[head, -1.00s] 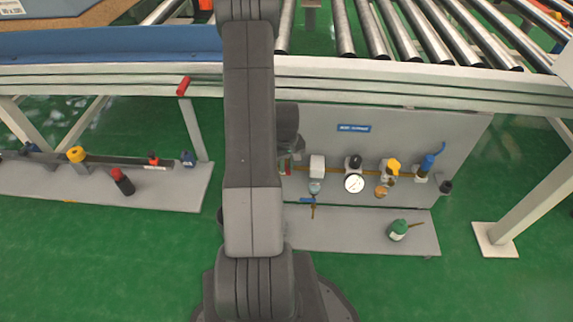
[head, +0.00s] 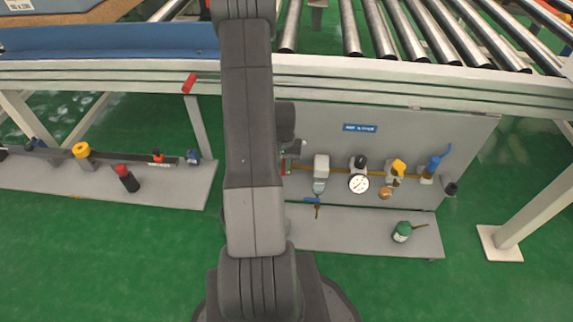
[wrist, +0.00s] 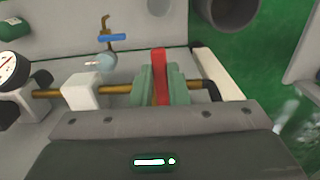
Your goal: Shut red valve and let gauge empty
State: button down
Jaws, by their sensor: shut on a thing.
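The red valve handle (wrist: 160,65) stands between the two green-grey fingers of my gripper (wrist: 161,86) in the wrist view. My gripper is shut on it. The handle looks crosswise to the brass pipe (wrist: 116,89). In the head view my arm hides most of the valve; a bit of red (head: 284,167) shows beside it. The round white gauge (head: 359,184) sits on the same pipe, right of the valve in the head view. It is cut by the left edge of the wrist view (wrist: 8,68). Its needle is too small to read surely.
The grey panel (head: 440,130) carries a yellow valve (head: 398,168) and a blue-handled valve (head: 437,163). A green bottle (head: 402,232) stands on the base plate. A roller conveyor (head: 400,30) runs above. Another red handle (head: 190,83) is left of my arm. Green floor is clear in front.

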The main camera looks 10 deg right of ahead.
dwell(0.3)
jog(key=c, duration=1.4)
grip_release()
jog(key=shift+a, duration=0.1)
notch_tip(320, 180, up, 14)
jog(key=p, duration=0.3)
jog(key=shift+p, duration=0.35)
jog(key=shift+f, duration=0.1)
notch_tip(320, 180, down, 14)
jog(key=b, duration=0.4)
jog(key=shift+f, duration=0.1)
jog(key=shift+d+r+n, duration=0.2)
jog(key=shift+n, duration=0.1)
